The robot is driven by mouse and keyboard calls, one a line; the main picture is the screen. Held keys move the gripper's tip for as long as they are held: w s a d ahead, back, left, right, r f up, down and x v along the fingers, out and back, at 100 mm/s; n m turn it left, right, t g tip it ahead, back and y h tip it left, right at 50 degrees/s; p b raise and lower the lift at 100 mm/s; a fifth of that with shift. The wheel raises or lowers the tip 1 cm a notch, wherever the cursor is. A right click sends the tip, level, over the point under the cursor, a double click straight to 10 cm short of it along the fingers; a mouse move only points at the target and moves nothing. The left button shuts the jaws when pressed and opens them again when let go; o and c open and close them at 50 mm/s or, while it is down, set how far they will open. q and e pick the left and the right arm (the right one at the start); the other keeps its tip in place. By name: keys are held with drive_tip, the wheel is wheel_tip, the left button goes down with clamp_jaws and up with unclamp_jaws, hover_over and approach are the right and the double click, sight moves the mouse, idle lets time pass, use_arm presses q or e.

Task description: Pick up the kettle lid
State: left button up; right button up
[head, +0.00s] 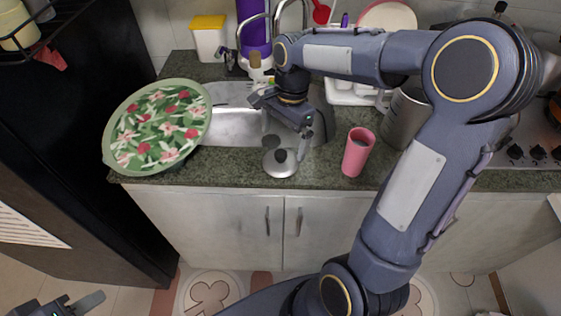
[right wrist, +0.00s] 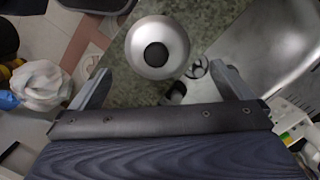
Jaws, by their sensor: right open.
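The kettle lid (head: 281,168) is a silver dome with a black knob. It is at the front edge of the green counter, just before the sink. In the right wrist view the lid (right wrist: 157,47) shows ahead of the jaws, near the middle, with its round black knob facing the camera. My right gripper (head: 283,122) is open and empty, over the sink's front edge, behind the lid in the head view. In the right wrist view its fingers (right wrist: 161,85) are spread wide, apart from the lid. My left gripper (head: 70,303) is partly cut off at the lower left corner, far from the lid.
A pink cup (head: 358,152) stands to the right of the lid. A large flowered bowl or plate (head: 155,168) with a green rim is to the left of the sink (head: 232,128). A metal pot (head: 403,120) stands behind my right arm.

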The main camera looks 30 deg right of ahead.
sight(281, 152)
drive_tip(key=f, duration=0.4)
drive_tip(key=a+f, duration=0.1)
drive_tip(key=f, duration=0.1)
drive_tip(key=shift+s+a, duration=0.1)
drive_tip(key=shift+s, duration=0.25)
drive_tip(key=shift+r, duration=0.1)
drive_tip(key=c, duration=0.8)
